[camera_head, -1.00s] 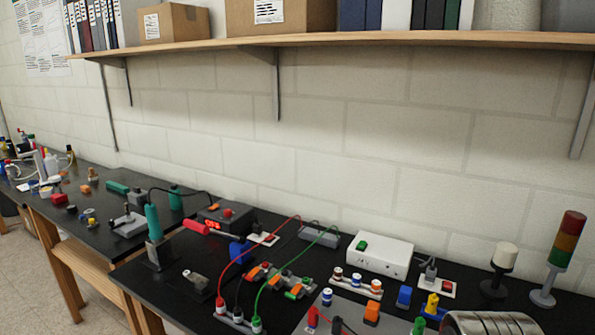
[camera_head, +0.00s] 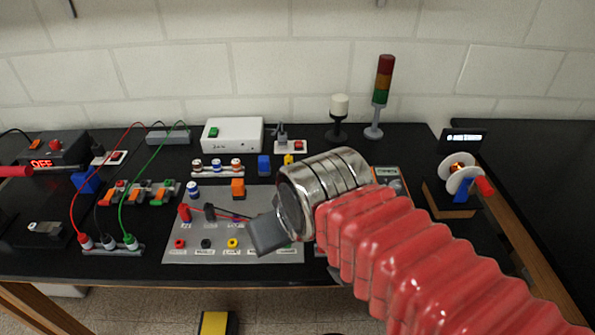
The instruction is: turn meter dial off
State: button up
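My gripper (camera_head: 268,234) reaches in from the lower right on my red-sleeved arm and chrome wrist. A grey finger part shows over the right part of a grey panel; I cannot tell whether it is open or shut. No meter dial can be clearly made out. A dark, orange-edged device (camera_head: 392,175) stands just right of my wrist, mostly hidden by my arm; it may be the meter. A small black unit with a lit display (camera_head: 463,137) stands at the right.
The grey panel (camera_head: 180,250) holds coloured sockets and plugs. Cables with red, black and green plugs lie at the left. A white box (camera_head: 232,134), a stack light (camera_head: 382,95) and a white-topped post (camera_head: 339,118) stand at the back. A spool device (camera_head: 460,180) stands right.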

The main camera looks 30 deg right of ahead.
aim_at(395, 185)
jog(key=z, duration=1.45)
